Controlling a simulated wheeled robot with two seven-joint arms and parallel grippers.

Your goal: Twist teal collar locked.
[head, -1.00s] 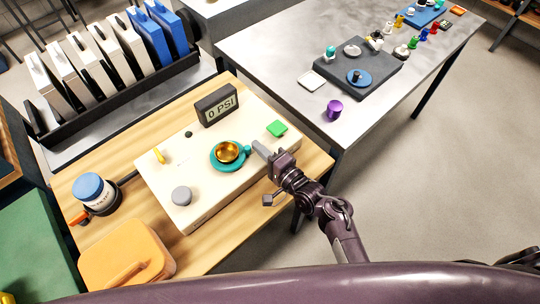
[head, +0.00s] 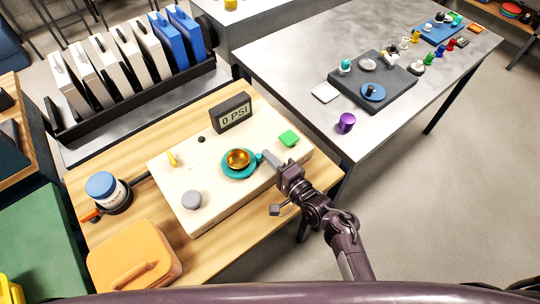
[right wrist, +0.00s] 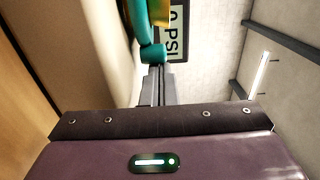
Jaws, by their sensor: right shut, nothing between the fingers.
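The teal collar (head: 232,173) is a ring around a gold cup-like fitting (head: 238,158) on top of a cream box (head: 215,200). A small teal knob (head: 259,157) sticks out from the collar's right side. My right gripper (head: 267,157) is shut and empty, with its grey fingertips at the knob. In the right wrist view, the finger ends (right wrist: 154,70) lie right by the knob (right wrist: 153,53), seemingly touching it, below the collar's edge (right wrist: 135,18). My left gripper is not in view.
A gauge display (head: 231,112) reading 0 PSI stands behind the collar. The box also bears a green button (head: 289,138), a grey knob (head: 191,200) and a yellow lever (head: 173,159). An orange case (head: 135,262) and a blue-lidded jar (head: 103,187) stand left.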

